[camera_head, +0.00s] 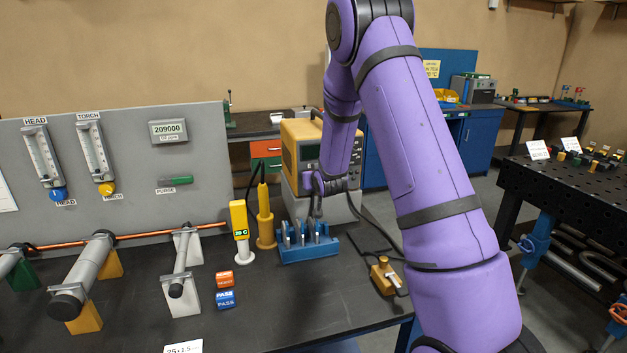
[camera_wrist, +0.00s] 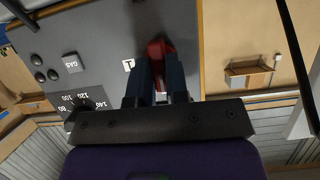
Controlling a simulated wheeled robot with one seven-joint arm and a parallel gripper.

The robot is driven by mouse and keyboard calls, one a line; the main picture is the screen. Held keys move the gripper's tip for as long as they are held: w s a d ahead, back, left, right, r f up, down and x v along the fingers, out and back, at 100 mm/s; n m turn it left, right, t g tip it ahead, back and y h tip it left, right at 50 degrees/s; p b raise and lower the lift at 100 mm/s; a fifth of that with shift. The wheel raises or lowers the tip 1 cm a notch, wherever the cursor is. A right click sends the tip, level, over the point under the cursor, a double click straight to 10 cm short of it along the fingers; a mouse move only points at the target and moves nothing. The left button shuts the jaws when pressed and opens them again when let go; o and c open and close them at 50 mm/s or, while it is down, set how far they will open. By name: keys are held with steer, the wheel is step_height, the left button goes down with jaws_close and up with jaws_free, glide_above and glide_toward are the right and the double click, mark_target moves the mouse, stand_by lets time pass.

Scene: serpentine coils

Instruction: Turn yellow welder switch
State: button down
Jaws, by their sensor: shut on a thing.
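The yellow welder (camera_head: 298,131) stands at the back of the bench, partly hidden by my arm. In the wrist view its grey front panel (camera_wrist: 100,45) carries a red switch (camera_wrist: 157,47), a dial with numbers (camera_wrist: 84,104) and a GAS label. My gripper (camera_wrist: 160,72) is at the panel, its two dark fingers shut on the red switch. The fingers hide part of the switch, and I cannot tell its exact setting. In the head view the switch and my fingertips cannot be made out clearly.
A blue rack (camera_head: 308,252) with grey tools stands on the bench below my wrist. A yellow meter (camera_head: 240,222) and a yellow torch-like tool (camera_head: 265,215) stand left of it. A yellow clamp block (camera_head: 385,276) lies at right.

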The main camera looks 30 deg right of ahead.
stand_by(0.5)
steer(key=c, duration=1.1)
jaws_free()
steer(key=v, duration=1)
steer(key=shift+s+a+r, duration=0.1)
steer(key=shift+s, duration=0.2)
steer(key=shift+r, duration=0.1)
